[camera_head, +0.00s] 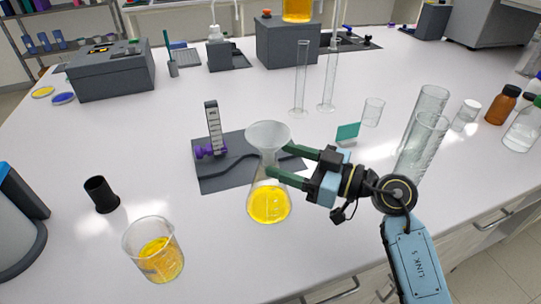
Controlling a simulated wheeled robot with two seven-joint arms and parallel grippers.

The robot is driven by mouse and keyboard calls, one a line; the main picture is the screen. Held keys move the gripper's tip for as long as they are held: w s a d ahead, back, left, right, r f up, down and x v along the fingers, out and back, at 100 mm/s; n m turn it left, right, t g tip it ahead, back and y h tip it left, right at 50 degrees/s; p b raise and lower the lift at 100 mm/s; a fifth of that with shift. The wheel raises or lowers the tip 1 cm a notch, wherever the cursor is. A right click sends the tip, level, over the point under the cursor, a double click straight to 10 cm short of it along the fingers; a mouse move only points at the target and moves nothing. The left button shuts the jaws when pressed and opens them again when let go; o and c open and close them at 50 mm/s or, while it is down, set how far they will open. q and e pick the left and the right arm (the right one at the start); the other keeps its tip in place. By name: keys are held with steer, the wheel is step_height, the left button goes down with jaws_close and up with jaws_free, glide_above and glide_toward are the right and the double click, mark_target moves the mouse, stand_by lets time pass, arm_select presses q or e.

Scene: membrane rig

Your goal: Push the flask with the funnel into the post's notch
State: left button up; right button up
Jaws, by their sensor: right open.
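The flask (268,203) holds yellow liquid and stands upright at the front edge of the dark mat (215,178). A clear funnel (268,134) sits in its top. The grey post (213,128) with a purple knob (205,152) stands at the back left of the mat, apart from the flask; I cannot make out its notch. My right gripper (274,172) reaches in from the right, its two green fingers open at the flask's neck. I cannot tell whether they touch the glass. My left gripper is not in view.
A beaker of yellow liquid (155,252) and a black cup (101,194) stand at the front left. Tall glass cylinders (424,142) stand to the right near my arm. A small glass beaker (373,112) and a teal card (348,132) are behind my gripper.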

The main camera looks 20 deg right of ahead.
mark_target(269, 156)
steer(key=x, duration=0.3)
steer(key=shift+w+a, duration=0.2)
steer(key=shift+w, duration=0.05)
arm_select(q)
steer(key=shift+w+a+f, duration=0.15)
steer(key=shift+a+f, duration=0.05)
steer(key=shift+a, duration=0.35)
arm_select(e)
steer(key=shift+w+a, duration=0.25)
steer(key=shift+a, duration=0.05)
